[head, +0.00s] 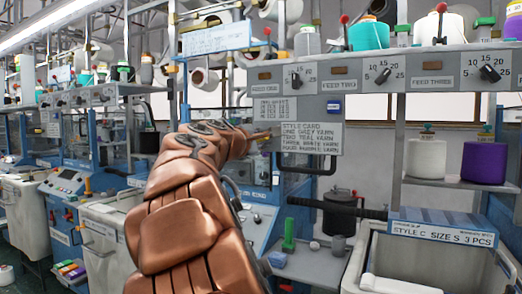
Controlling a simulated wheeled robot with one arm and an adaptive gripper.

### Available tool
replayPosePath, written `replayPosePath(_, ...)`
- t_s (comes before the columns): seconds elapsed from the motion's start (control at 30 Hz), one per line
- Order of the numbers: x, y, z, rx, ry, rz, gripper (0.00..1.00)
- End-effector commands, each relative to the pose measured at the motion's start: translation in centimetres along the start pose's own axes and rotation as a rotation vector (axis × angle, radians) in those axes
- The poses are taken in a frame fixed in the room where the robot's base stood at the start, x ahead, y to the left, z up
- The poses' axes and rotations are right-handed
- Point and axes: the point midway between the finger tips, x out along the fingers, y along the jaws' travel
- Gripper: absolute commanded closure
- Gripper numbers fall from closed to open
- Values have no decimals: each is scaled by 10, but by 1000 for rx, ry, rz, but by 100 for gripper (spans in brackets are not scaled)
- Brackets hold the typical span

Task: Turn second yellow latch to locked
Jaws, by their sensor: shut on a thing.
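My copper-coloured arm reaches up to the left edge of the grey machine panel. My gripper (252,137) is at its end, beside the style card, and looks shut on a small yellow latch (263,133). Only a thin yellow part of the latch shows. My gripper and arm hide the rest, so I cannot tell which way it is turned. No other yellow latch can be made out clearly.
A grey panel with feed dials (383,76) runs above the style card (309,138). A white bin (442,262) stands at the lower right, below a shelf with white and purple yarn cones (484,162). A small grey table (310,265) holds a green object (289,234).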

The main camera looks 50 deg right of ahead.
Motion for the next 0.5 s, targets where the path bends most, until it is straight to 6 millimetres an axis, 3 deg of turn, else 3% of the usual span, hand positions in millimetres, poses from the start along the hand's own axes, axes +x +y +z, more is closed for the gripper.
replayPosePath(0.5, 0, -3, -1, 292, -1, -1, 100)
